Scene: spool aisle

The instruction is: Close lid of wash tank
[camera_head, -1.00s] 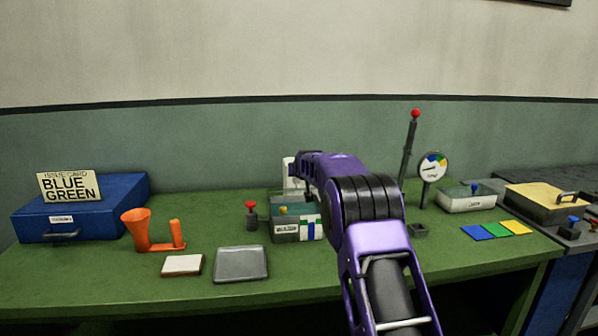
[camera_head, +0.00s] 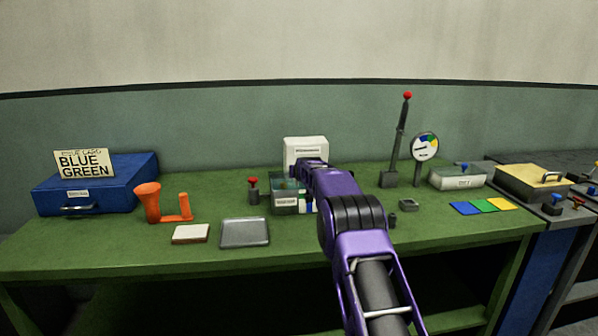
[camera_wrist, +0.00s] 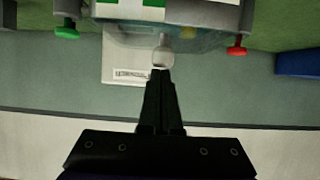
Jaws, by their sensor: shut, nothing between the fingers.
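The wash tank appears to be the small grey box (camera_head: 289,205) with a white label, mid-bench, partly covered by my arm. In the wrist view, which looks upside down, its grey body (camera_wrist: 205,14) with green and white marks is at the top edge. A see-through panel (camera_wrist: 125,36), apparently the lid, extends from it with a pale round knob (camera_wrist: 163,54). I cannot tell the lid's exact angle. My gripper (camera_wrist: 160,72) is shut and empty, its tips at or just beside the knob; contact is unclear. In the head view the fingers are hidden.
A white labelled box (camera_head: 306,146) stands behind the tank. A red-topped knob (camera_head: 253,188) is left of it; a tall red-tipped lever (camera_head: 398,140) and a dial (camera_head: 424,147) are right. A grey tray (camera_head: 245,233) lies in front. Bench front is mostly clear.

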